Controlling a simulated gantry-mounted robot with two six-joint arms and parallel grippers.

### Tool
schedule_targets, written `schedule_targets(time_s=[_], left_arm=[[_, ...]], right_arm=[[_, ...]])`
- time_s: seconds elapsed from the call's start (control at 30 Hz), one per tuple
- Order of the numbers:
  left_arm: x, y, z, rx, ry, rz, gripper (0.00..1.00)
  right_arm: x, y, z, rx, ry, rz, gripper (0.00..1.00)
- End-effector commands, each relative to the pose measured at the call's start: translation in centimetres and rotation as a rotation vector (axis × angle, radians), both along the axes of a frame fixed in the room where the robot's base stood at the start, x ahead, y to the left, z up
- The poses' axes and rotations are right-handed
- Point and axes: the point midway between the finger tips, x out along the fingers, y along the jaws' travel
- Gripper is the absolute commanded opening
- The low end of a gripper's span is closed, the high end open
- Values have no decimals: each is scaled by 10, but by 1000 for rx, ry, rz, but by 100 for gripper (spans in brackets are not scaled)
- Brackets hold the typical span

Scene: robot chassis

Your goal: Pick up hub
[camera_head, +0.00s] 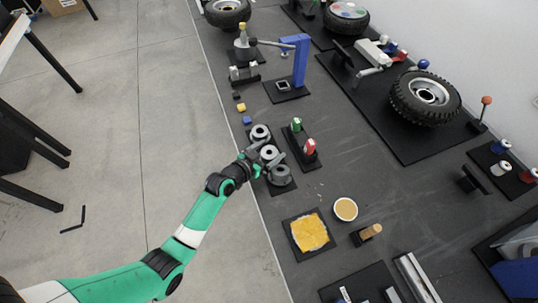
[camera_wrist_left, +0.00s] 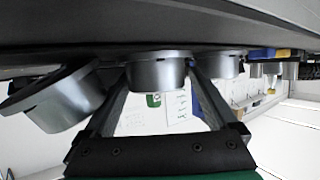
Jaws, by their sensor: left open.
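Three grey metal hubs stand in a row on a small black mat near the table's left edge: a far hub (camera_head: 260,132), a middle hub (camera_head: 269,152) and a near hub (camera_head: 281,175). My left gripper (camera_head: 257,159) reaches in from the left, close beside the middle hub. In the left wrist view the fingers of the gripper (camera_wrist_left: 158,80) are apart, with one hub (camera_wrist_left: 158,72) showing between them. Another hub (camera_wrist_left: 60,95) shows to the left and a third (camera_wrist_left: 222,66) to the right. I cannot tell whether the fingers touch the middle hub. My right gripper is not in view.
Just right of the hubs are a green part (camera_head: 296,125) and a red part (camera_head: 310,147) on a black mat. A blue stand (camera_head: 300,62) is farther back. A yellow-filled tray (camera_head: 310,232) and a round tan dish (camera_head: 345,209) lie nearer.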

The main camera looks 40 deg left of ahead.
Motion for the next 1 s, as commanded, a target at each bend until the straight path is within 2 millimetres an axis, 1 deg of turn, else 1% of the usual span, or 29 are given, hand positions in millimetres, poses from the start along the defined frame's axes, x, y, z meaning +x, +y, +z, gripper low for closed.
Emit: schedule_targets(time_s=[0.03, 0.07, 0.1, 0.17, 0.2, 0.27, 0.4, 0.6, 0.87, 1.0], left_arm=[[-4, -2, -9, -1, 23, -6, 100], [-4, -3, -9, -1, 24, -6, 100], [-4, -3, -10, -1, 25, -6, 89], [-4, -3, -10, -1, 26, -6, 78], [-5, -3, -11, 0, 26, -6, 71], [-5, -3, -11, 0, 27, -6, 60], [-5, -3, -11, -1, 28, -6, 35], [-5, -2, -12, -1, 28, -5, 0], [-5, -2, -11, -1, 26, -5, 0], [-5, -2, -5, -1, 25, -4, 0]], right_arm=[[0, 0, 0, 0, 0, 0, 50], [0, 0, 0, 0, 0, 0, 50], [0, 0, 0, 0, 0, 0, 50], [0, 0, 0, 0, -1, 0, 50], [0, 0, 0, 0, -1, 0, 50], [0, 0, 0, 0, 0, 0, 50], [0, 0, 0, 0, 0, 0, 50], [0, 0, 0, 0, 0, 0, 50], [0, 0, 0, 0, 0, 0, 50], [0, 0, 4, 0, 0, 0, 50]])
